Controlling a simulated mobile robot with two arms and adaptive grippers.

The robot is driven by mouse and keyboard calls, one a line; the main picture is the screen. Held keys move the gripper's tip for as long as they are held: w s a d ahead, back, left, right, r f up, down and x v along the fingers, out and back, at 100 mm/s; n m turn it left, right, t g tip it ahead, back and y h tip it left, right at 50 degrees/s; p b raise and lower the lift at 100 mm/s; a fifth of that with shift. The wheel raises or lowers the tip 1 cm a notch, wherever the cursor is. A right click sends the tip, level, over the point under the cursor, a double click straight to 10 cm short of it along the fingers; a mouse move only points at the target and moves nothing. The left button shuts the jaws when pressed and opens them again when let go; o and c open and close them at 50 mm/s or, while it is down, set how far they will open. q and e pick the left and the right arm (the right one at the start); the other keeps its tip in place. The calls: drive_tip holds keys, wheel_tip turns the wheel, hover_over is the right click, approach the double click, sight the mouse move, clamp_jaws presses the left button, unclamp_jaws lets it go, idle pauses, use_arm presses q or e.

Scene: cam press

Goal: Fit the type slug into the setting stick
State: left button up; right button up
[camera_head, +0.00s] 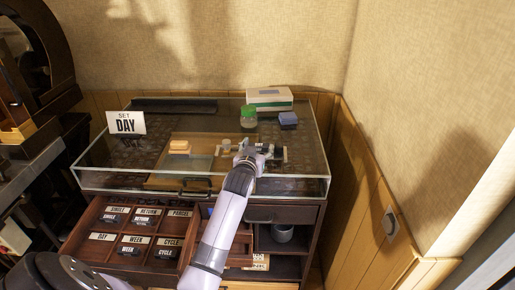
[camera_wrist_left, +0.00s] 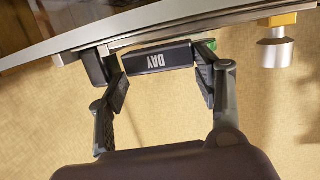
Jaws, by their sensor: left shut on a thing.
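The type slug, a dark block with DAY in white letters (camera_wrist_left: 155,60), is held between the two fingers of my left gripper (camera_wrist_left: 163,80). In the head view my left gripper (camera_head: 258,153) is over the glass-topped cabinet. The setting stick shows in the wrist view as a long metal rail (camera_wrist_left: 228,27) with a dark block at its left and a silver knob (camera_wrist_left: 277,52) at its right. The slug lies close along the rail; I cannot tell whether it is seated. In the head view my gripper mostly hides the slug and stick. My right gripper is not in view.
The open drawer (camera_head: 80,232) holds labelled compartments with several dark slugs. A SET DAY card (camera_head: 125,123) stands at the back left. A green-capped jar (camera_head: 248,117), a blue block (camera_head: 288,119) and a white-green box (camera_head: 269,98) stand behind my gripper. A wall is at right.

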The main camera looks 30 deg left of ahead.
use_arm(q)
drive_tip(key=shift+f+b, duration=0.4)
drive_tip(key=shift+f, duration=0.3)
drive_tip(key=o, duration=1.8)
drive_tip(key=shift+c, duration=0.2)
drive_tip(key=shift+d+f, duration=0.1)
drive_tip(key=shift+s, duration=0.15)
drive_tip(key=v, duration=1.2)
